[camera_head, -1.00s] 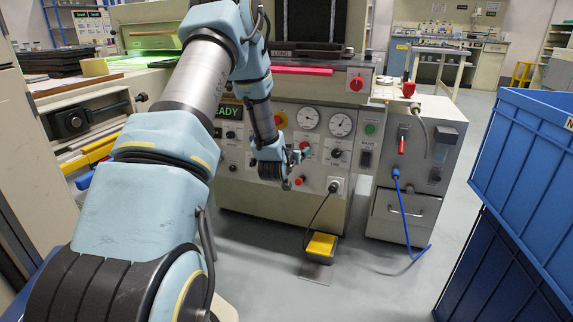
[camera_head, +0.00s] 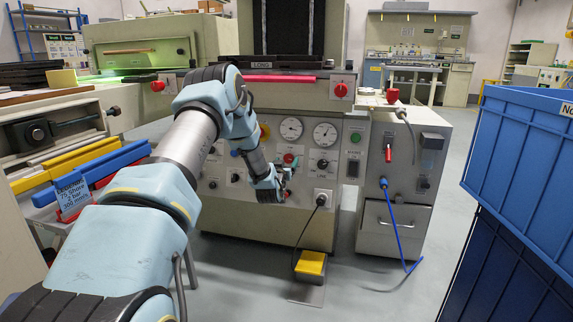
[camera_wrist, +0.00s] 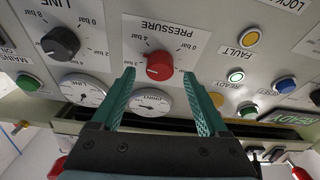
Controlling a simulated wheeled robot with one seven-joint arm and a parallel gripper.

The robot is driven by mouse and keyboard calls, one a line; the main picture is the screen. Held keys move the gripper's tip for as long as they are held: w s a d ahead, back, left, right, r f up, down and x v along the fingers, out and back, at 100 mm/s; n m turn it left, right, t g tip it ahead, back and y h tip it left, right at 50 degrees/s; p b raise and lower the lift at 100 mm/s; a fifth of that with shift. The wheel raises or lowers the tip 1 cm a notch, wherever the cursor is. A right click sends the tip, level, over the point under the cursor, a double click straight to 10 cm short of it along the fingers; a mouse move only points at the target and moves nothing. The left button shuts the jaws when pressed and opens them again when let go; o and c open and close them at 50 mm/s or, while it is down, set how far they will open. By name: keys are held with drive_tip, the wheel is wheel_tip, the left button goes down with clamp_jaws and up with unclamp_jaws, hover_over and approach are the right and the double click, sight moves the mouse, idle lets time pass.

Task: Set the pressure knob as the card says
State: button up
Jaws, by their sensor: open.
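The red pressure knob (camera_wrist: 160,65) sits on the panel under the label PRESSURE, inverted in the wrist view, with bar marks around it. Its pointer is too small to read surely. My gripper (camera_wrist: 159,76) is open, one green finger on each side just short of the knob; I cannot tell whether they touch it. In the head view my gripper (camera_head: 287,177) is at the panel just below the red knob (camera_head: 289,158). The blue card (camera_head: 73,195) at the left reads 75 Shore, 2 bar, 300 mm/s.
A black LINE knob (camera_wrist: 60,42) is beside the pressure knob, with a LINE gauge (camera_wrist: 84,88) and another gauge (camera_wrist: 150,102) nearby. A yellow pedal (camera_head: 311,264) is on the floor. Blue crates (camera_head: 520,150) stand at the right.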

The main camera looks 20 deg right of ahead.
drive_tip(key=shift+w+d, duration=0.3)
drive_tip(key=shift+w, duration=0.25)
clamp_jaws()
idle(0.4)
